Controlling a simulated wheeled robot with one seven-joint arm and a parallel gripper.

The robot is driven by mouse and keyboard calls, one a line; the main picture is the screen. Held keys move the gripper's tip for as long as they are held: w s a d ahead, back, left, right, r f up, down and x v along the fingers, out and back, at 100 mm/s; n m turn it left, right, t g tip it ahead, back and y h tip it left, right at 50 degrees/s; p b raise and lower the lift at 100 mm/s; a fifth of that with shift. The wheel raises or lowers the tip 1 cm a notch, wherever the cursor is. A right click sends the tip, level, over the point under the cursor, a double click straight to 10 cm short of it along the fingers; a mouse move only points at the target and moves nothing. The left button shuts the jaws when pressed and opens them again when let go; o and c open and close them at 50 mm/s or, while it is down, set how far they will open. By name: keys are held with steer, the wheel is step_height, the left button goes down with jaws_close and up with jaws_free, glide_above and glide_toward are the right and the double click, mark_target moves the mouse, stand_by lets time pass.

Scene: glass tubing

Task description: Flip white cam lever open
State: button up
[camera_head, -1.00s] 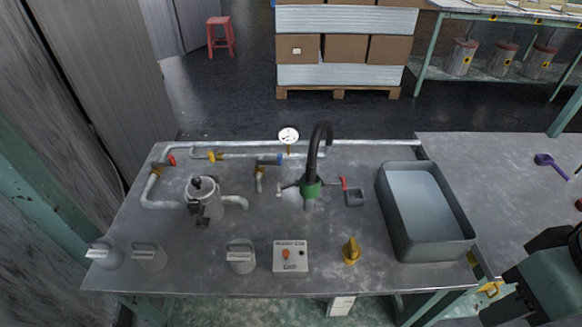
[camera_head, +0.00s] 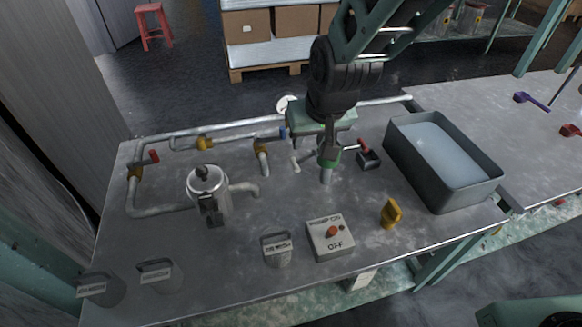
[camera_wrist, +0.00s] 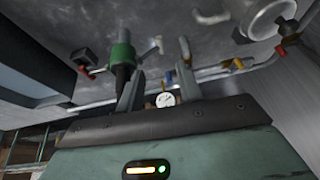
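The white cam lever (camera_head: 296,164) is a small pale handle sticking out to the left of the green collar (camera_head: 328,158) on the tap body. In the wrist view the white cam lever (camera_wrist: 157,44) shows beside the green collar (camera_wrist: 122,50), near the space between my fingertips. My gripper (camera_wrist: 160,58) is open, with nothing held between its fingers. In the head view my gripper (camera_head: 330,145) is above the tap, hiding its black spout. I cannot tell if a finger touches the lever.
A red lever (camera_head: 364,145) and small dark box (camera_head: 368,160) are right of the tap. A grey basin (camera_head: 399,160) stands farther right. A metal pot (camera_head: 208,190), pipes and blue-handled valve (camera_head: 282,132) are left. A yellow knob (camera_head: 391,212) and switch box (camera_head: 330,237) are in front.

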mark_target(297, 168)
steer(key=b+x, duration=0.2)
steer(key=x, duration=1.1)
steer(key=shift+w+f, duration=0.1)
steer(key=shift+f, duration=0.2)
jaws_close()
